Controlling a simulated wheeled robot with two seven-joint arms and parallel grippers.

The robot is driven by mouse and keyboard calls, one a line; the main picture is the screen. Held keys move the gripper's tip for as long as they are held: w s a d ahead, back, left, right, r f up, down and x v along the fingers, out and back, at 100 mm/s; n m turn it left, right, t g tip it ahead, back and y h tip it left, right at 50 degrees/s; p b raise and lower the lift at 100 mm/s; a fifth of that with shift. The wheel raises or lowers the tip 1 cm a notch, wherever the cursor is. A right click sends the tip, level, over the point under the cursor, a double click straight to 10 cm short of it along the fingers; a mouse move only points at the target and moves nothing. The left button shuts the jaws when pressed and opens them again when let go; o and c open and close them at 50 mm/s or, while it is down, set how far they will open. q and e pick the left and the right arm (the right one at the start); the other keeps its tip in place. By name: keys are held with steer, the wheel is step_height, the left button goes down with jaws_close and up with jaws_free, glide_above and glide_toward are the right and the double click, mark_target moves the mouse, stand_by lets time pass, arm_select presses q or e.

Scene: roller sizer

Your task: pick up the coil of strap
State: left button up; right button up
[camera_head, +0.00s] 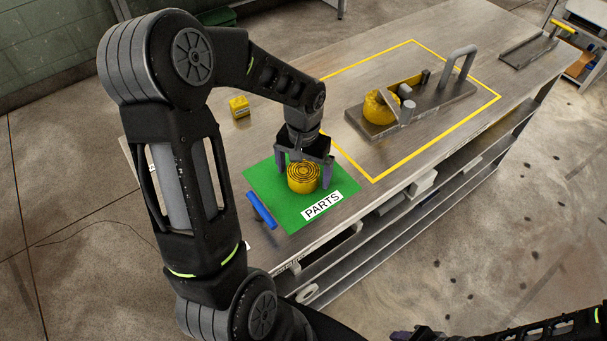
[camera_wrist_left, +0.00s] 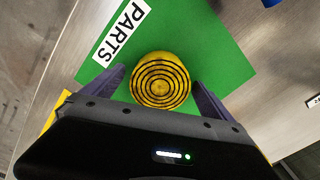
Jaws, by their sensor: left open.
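The coil of strap (camera_head: 303,178) is a yellow roll with dark spiral lines on its top, lying on a green mat (camera_head: 269,190) labelled PARTS. It also shows in the left wrist view (camera_wrist_left: 161,80). My left gripper (camera_head: 304,174) is open above the mat, its two fingers on either side of the coil. In the left wrist view the left gripper (camera_wrist_left: 161,90) has one finger at each side of the coil; I cannot tell whether they touch it. Part of my right arm shows at the lower right; its gripper is not clearly visible.
A blue bar (camera_head: 261,210) lies at the mat's left edge. A small yellow block (camera_head: 239,107) stands farther back. A tool with a yellow handle (camera_head: 563,27) lies at the far right.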

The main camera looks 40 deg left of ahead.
mark_target(304, 170)
arm_select(q)
steer(key=c, duration=1.5)
steer(key=shift+c, duration=0.2)
step_height(304, 170, up, 10)
steer(key=shift+r+b, duration=0.1)
steer(key=shift+b, duration=0.35)
